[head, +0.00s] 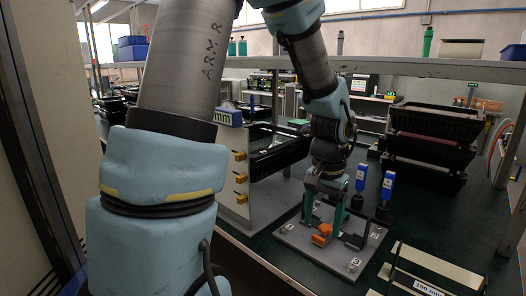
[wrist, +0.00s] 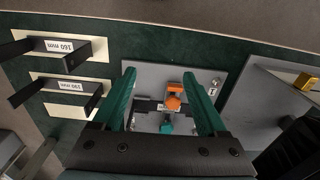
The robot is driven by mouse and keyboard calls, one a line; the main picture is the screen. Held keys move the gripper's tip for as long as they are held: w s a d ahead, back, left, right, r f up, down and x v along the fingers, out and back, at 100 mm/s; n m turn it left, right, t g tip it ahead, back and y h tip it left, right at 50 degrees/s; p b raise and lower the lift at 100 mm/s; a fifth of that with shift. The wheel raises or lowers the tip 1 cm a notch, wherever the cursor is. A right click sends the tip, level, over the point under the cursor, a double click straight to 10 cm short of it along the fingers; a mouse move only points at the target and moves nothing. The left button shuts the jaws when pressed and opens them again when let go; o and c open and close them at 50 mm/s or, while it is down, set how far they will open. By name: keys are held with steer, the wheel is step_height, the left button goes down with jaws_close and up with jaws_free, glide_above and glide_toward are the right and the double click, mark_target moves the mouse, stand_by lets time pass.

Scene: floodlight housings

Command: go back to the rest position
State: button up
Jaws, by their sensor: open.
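My gripper (head: 323,205) is open, its two green fingers pointing down above a grey fixture plate (head: 332,264) on the dark green bench. In the wrist view my gripper (wrist: 169,100) shows its fingers spread apart with nothing held between them. An orange clamp part (head: 322,235) on the plate is below the fingers, and it also shows between them in the wrist view (wrist: 174,103). Whether the fingers touch anything on the plate I cannot tell.
Two blue-labelled tools (head: 387,186) stand right of my gripper. Stacked black crates (head: 430,148) stand further right. A panel with yellow knobs (head: 240,180) is to the left. Holders labelled 160 mm (wrist: 60,46) and 190 mm (wrist: 68,86) lie beside the plate. A shelf beam (head: 430,68) runs behind the arm.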

steer(key=a+r+n+t, duration=0.1)
steer(key=a+n, duration=0.6)
steer(key=a, duration=1.3)
steer(key=shift+s, duration=0.25)
